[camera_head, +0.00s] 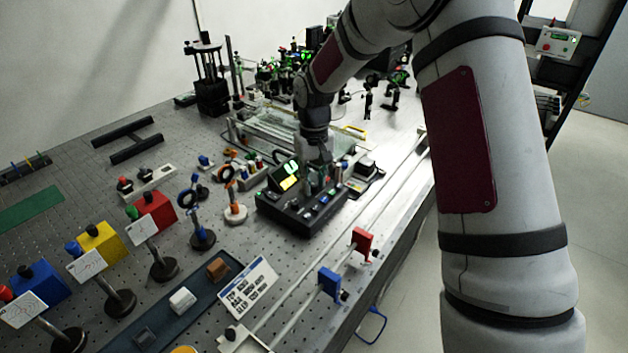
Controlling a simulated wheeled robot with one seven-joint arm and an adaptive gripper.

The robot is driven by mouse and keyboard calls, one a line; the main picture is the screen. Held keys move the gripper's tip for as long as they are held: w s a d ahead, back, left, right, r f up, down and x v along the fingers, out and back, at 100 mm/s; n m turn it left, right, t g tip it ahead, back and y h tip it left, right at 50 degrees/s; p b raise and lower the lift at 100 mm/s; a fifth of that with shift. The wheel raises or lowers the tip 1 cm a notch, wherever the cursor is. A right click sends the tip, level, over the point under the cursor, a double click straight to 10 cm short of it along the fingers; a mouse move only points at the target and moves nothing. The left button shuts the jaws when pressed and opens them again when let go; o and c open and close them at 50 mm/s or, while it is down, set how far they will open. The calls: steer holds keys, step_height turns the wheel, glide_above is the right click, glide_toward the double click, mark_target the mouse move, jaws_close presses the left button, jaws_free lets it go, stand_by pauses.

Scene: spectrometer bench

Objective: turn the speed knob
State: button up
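A black control box (292,219) stands on the bench near the middle of the head view. It has a lit yellow and green display (284,176) and small coloured buttons on its sloping top. I cannot make out which part of it is the speed knob; it may be hidden behind the gripper. My gripper (319,182) points down over the right rear part of the box, close to its top. Whether its fingers touch anything, and whether they are open or shut, is too small and dark to tell.
Upright rings on posts (228,175) stand left of the box. A clear tank-like frame (272,128) lies behind it. Long rails with a red carrier (362,242) and a blue carrier (329,282) run along the right. A white printed card (248,287) lies in front.

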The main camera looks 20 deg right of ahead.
mark_target(314, 185)
step_height(314, 185, up, 12)
stand_by(0.5)
steer(key=s+r+t, duration=0.2)
steer(key=s+r, duration=0.9)
steer(key=s, duration=0.3)
steer(key=s+t, duration=0.3)
steer(key=s, duration=1.6)
steer(key=shift+d+f+m, duration=0.2)
steer(key=shift+f+m, duration=0.1)
steer(key=shift+f, duration=0.1)
steer(key=shift+s, duration=0.1)
steer(key=shift+c, duration=0.5)
jaws_close()
